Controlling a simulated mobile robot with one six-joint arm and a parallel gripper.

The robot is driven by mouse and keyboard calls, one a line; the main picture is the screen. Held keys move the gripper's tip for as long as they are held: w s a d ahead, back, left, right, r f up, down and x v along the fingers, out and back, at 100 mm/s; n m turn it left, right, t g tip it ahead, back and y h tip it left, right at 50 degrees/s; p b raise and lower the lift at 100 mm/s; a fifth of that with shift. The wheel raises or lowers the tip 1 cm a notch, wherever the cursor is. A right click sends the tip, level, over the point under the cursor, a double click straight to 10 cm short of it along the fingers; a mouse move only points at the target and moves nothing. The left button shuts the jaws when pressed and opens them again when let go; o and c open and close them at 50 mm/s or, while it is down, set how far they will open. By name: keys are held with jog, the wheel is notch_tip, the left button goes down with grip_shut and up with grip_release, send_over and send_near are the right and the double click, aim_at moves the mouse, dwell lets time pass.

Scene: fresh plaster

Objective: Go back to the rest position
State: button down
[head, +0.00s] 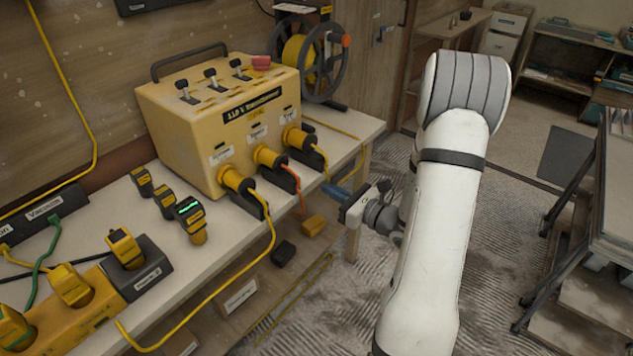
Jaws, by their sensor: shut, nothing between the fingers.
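My white arm stands upright in the right half of the head view, bent at the top, with its wrist turned toward the bench. My gripper (345,208) is shut and empty, off the front right corner of the workbench (345,134). It is small in the picture, and its fingertips are hard to make out. It appears apart from the yellow transformer box (217,118) and its plugs.
Yellow plugs (268,157) with cables stick out of the box front. Black-and-yellow devices (190,216) and a yellow power strip (75,310) lie on the bench. A cable reel (309,58) stands behind. A table (618,190) is at right; the ridged floor between is open.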

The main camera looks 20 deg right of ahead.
jog(key=shift+s+d, duration=0.1)
jog(key=shift+s, duration=0.1)
jog(key=s+a+r+n+g+y, duration=0.1)
jog(key=s+a+r+n+g, duration=0.2)
jog(key=s+a+n+g, duration=0.4)
jog(key=s+a+r+n+g+y, duration=0.25)
jog(key=s+a+n+g, duration=0.3)
jog(key=a+n, duration=0.3)
jog(key=s+n+g+h, duration=0.3)
jog(key=s+n+h, duration=0.3)
jog(key=s+n, duration=0.1)
jog(key=s+d+r+n+t+h, duration=0.1)
jog(key=d+r+n+t+h, duration=0.2)
jog(key=d+n+h, duration=0.3)
jog(key=shift+s+r+n+h+p, duration=0.3)
jog(key=shift+r+n+h, duration=0.25)
jog(key=shift+r, duration=0.25)
jog(key=c, duration=2.1)
grip_release()
jog(key=shift+d, duration=0.1)
jog(key=shift+c, duration=0.2)
